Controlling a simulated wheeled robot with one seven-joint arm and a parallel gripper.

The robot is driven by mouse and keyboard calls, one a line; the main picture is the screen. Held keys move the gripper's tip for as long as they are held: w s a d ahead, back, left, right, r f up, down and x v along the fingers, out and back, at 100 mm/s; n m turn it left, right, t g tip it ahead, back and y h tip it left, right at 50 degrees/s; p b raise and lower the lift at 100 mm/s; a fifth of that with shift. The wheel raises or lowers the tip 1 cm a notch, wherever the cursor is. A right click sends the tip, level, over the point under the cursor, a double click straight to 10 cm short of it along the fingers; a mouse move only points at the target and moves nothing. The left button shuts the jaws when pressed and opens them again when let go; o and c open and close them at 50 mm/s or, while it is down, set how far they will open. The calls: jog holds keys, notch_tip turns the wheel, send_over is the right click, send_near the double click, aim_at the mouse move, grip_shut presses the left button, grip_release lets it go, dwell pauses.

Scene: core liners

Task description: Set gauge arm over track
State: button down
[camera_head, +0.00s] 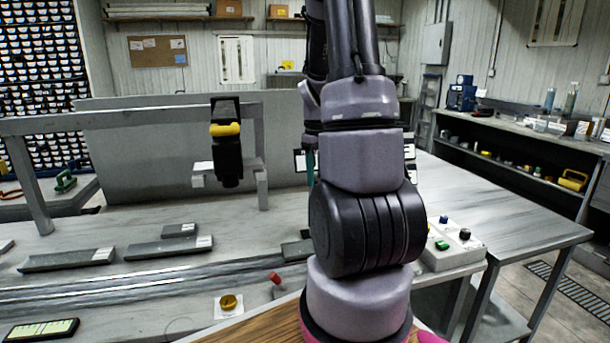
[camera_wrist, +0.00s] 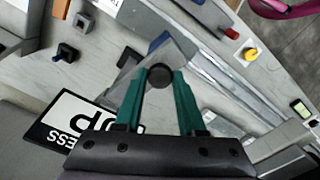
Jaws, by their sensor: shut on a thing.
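In the wrist view, the two teal fingers of my gripper (camera_wrist: 162,82) are closed on a dark round knob (camera_wrist: 160,75). A grey bar (camera_wrist: 177,48) shows beside and beyond the knob; I take it for the gauge arm, but how it joins the knob is unclear. The track (camera_wrist: 235,82), a set of long metal rails, runs diagonally to the right of the fingers, and the bar lies close to its left side. In the head view the track (camera_head: 130,285) runs along the bench; my arm hides the knob and most of my gripper, with some teal showing at its left.
A black-and-yellow unit (camera_head: 226,140) hangs at the overhead beam (camera_head: 120,117). Grey core trays (camera_head: 66,260) lie behind the track. A red knob (camera_head: 274,278) and yellow dial (camera_head: 228,302) stand in front. A button box (camera_head: 452,245) is right of my arm. The right-hand tabletop is clear.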

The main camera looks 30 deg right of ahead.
jog(key=shift+s+d+n, duration=0.35)
jog(key=shift+d+n, duration=0.5)
jog(key=shift+s+d+n, duration=0.3)
jog(key=shift+d+n, duration=0.5)
jog(key=shift+n, duration=0.05)
jog(key=c, duration=0.5)
grip_release()
jog(key=shift+r, duration=0.1)
notch_tip(320, 180, up, 11)
jog(key=shift+f, duration=0.2)
